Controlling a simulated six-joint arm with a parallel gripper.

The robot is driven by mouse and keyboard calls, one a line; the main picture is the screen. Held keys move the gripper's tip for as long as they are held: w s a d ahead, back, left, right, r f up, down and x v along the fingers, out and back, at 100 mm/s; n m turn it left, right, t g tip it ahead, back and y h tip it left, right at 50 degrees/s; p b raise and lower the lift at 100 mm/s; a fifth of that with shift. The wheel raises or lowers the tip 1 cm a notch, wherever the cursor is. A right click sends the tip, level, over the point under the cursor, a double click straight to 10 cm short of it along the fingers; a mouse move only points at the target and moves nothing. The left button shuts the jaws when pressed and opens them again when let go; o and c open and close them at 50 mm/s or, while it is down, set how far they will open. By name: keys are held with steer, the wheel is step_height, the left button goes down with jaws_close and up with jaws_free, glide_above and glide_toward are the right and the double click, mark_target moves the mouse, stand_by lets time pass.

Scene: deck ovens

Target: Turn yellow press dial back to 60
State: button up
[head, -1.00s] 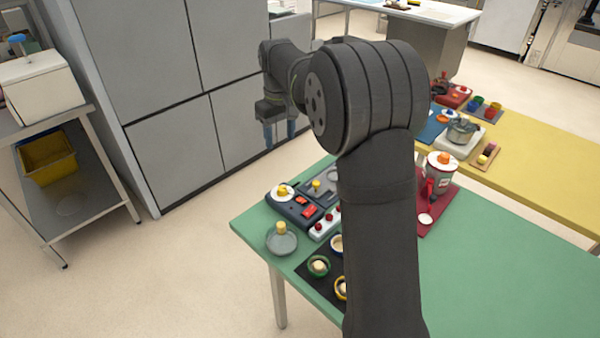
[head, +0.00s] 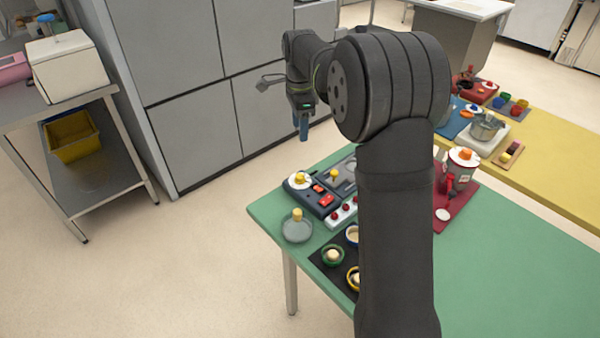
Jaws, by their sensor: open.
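A dark control panel (head: 323,200) lies near the far left corner of the green table. On its left end is a round white dial with a yellow knob (head: 299,179). Another yellow knob (head: 334,175) stands on the grey plate beside it. I cannot tell which one is the press dial, and no scale is readable. My arm hides part of the table.
A glass vessel with a yellow stopper (head: 297,228) stands in front of the panel. A black mat (head: 326,258) holds several small bowls. Red buttons sit on the panel. A red-and-white pot (head: 460,170) stands right of my arm. The green table's right part (head: 510,270) is clear.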

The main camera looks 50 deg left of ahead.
mark_target(300, 175)
steer(key=shift+m, duration=0.4)
step_height(300, 175, down, 18)
steer(key=shift+r, duration=0.25)
steer(key=shift+c, duration=0.2)
steer(key=c, duration=0.9)
